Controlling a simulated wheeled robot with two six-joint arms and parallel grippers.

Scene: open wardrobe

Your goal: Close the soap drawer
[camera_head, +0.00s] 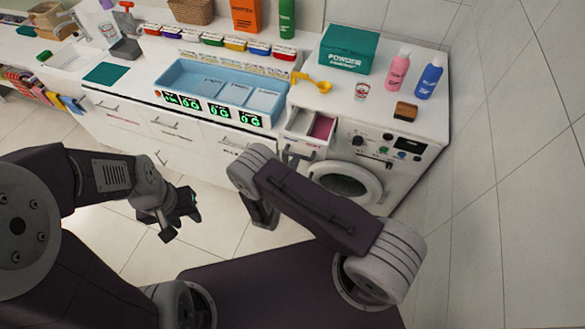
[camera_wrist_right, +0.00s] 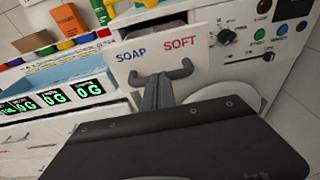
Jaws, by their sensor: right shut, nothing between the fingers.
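The soap drawer (camera_head: 309,127) is pulled out from the upper left of the white washing machine (camera_head: 398,120). Its two compartments show from above, one with a pink inside. In the right wrist view its white front (camera_wrist_right: 152,52) reads SOAP and SOFT. A dark grey curved bar, apparently the drawer handle (camera_wrist_right: 184,70), shows at the front. My right gripper (camera_wrist_right: 158,88) is shut and empty, with its tips at or very close to this bar; contact cannot be told. My left gripper (camera_head: 181,218) hangs over the floor, away from the drawer; its fingers are unclear.
A round door (camera_head: 345,184) is below the drawer. The blue tray (camera_head: 222,88) with green displays stands left of it. A powder box (camera_head: 348,47), yellow scoop (camera_head: 312,82), pink bottle (camera_head: 397,70), blue bottle (camera_head: 429,77) and brush (camera_head: 405,111) stand on top. A wall is at right.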

